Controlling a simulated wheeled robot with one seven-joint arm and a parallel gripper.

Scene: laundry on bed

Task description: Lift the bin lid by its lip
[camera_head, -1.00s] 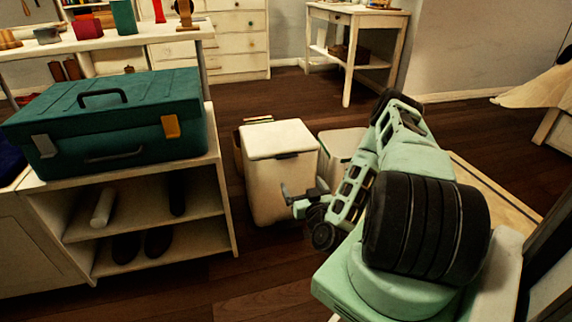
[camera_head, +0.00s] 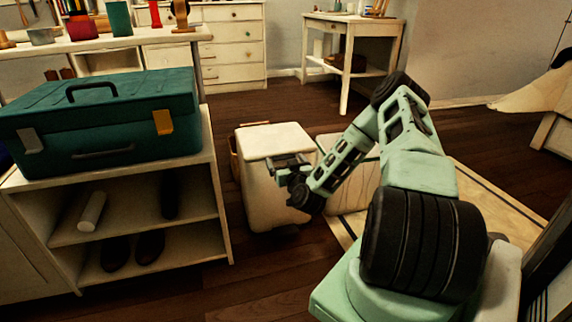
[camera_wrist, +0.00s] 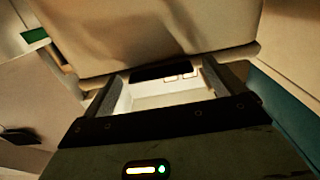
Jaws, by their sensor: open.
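The white bin (camera_head: 262,205) stands on the wooden floor in the head view, with its flat pale lid (camera_head: 275,139) down on top. My gripper (camera_head: 288,160) is in front of the bin, at about the height of the lid's front edge, and covers part of it. In the wrist view, my gripper (camera_wrist: 158,85) is open, its two fingers apart below the lid's edge (camera_wrist: 165,75). The lid (camera_wrist: 150,35) fills the top of that view. A dark tab (camera_wrist: 160,71) shows between the fingers. Whether the fingers touch the lid cannot be told.
A second pale bin (camera_head: 350,195) stands right of the first, partly behind my arm. A white shelf unit (camera_head: 222,210) with a teal toolbox (camera_head: 110,120) is on the left. A brown object (camera_head: 234,158) sits just behind the bin's left side. Floor is free in front.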

